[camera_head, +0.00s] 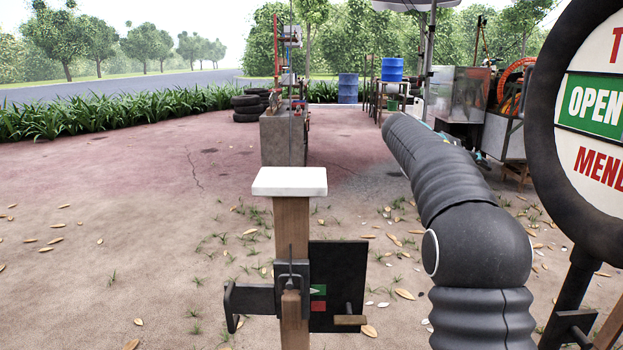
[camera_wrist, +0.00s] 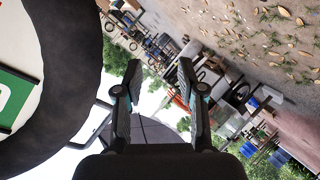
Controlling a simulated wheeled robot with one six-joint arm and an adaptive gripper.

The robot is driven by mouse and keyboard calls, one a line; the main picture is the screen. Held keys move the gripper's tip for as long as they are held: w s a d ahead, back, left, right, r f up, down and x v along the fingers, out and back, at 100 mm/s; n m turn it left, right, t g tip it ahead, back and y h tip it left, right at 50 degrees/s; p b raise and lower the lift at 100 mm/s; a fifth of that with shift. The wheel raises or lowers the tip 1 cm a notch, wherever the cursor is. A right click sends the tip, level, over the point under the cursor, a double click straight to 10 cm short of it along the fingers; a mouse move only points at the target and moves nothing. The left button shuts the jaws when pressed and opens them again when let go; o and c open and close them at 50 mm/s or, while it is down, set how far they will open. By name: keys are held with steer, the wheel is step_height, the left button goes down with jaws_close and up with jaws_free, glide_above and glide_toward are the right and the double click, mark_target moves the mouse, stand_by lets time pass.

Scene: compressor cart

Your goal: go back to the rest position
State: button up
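My gripper (camera_wrist: 159,66) shows in the wrist view with its two dark fingers apart and nothing between them. The wrist view is tilted on its side. In the head view my black arm rises at the right and reaches forward; its far end mostly hides the gripper. A round sign with a black tire-like rim (camera_head: 545,120) and a green OPEN panel (camera_head: 590,103) stands close at the right of my arm. In the wrist view the sign's rim (camera_wrist: 85,75) fills the left side, beside the gripper and apart from the fingers.
A wooden post (camera_head: 291,225) with a white top (camera_head: 289,181) stands in front, carrying a metal bracket (camera_head: 250,298) and a black plate (camera_head: 345,275). Further back are stacked tires (camera_head: 248,106), a concrete block (camera_head: 284,140) and blue barrels (camera_head: 348,88). Open ground lies at the left.

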steer(key=s+a+f+n+t+y, duration=0.1)
steer(key=s+a+f+n+y, duration=0.65)
steer(key=s+a+f, duration=0.6)
steer(key=s+a+f+t+y, duration=0.1)
steer(key=s+a+f, duration=0.1)
steer(key=s, duration=0.7)
steer(key=s+a+f+y, duration=0.2)
steer(key=s+a, duration=0.2)
steer(key=s, duration=0.5)
steer(key=s+a+f+t+y, duration=0.1)
steer(key=s+a+f+y, duration=0.1)
steer(key=s, duration=0.7)
steer(key=shift+s+a+m+t, duration=0.3)
steer(key=shift+a+m, duration=0.05)
steer(key=shift+a, duration=0.45)
steer(key=shift+d+y, duration=0.15)
steer(key=shift+y, duration=0.1)
